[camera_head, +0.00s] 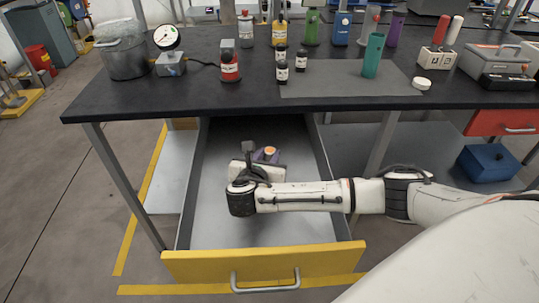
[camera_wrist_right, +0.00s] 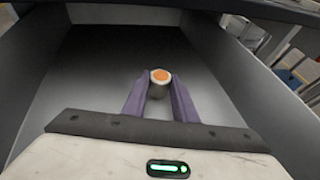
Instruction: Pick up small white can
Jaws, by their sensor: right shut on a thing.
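In the right wrist view, a small white can (camera_wrist_right: 159,78) with an orange top is between the two purple fingers of my right gripper (camera_wrist_right: 160,92). The fingers are shut on it. In the head view, my right gripper (camera_head: 267,155) is inside the open drawer (camera_head: 310,218), and the can's orange top (camera_head: 270,150) shows between the fingers. Most of the can's body is hidden there. I cannot tell whether it touches the drawer floor. My left gripper is not in view.
The drawer has a yellow front (camera_head: 200,262) and tall grey side walls close around my right gripper. The black tabletop (camera_head: 130,98) overhangs the drawer's back. Bottles, a pot (camera_head: 123,58), a gauge (camera_head: 168,40) and a green cylinder (camera_head: 373,55) stand on it. The front drawer floor is clear.

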